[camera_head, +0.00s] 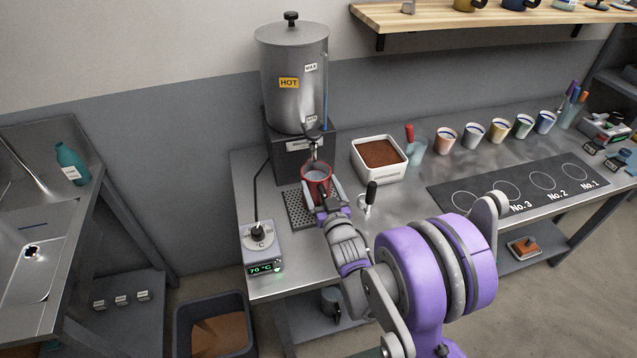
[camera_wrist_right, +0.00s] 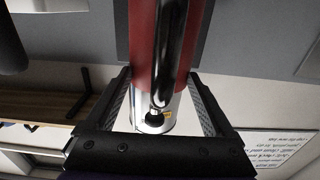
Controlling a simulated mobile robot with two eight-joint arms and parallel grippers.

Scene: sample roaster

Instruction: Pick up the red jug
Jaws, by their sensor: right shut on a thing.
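The red jug (camera_head: 316,172) is upright under the tap of the steel hot-water urn (camera_head: 292,85), at the drip tray. Its inside looks pale; I cannot tell whether it holds liquid. My right gripper (camera_head: 325,196) is at the jug, shut on it from the front. In the right wrist view the jug's red wall (camera_wrist_right: 145,45) and its dark handle (camera_wrist_right: 168,50) lie between the two fingers (camera_wrist_right: 160,100). Whether the jug's base touches the drip tray is hidden by the gripper. My left gripper is not in view.
The drip tray (camera_head: 296,212) sits under the tap. A temperature controller (camera_head: 262,246) reading 70 °C stands at front left. A white container of brown grounds (camera_head: 380,153) and a black-handled tool (camera_head: 370,193) are to the right. Several cups line the back.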

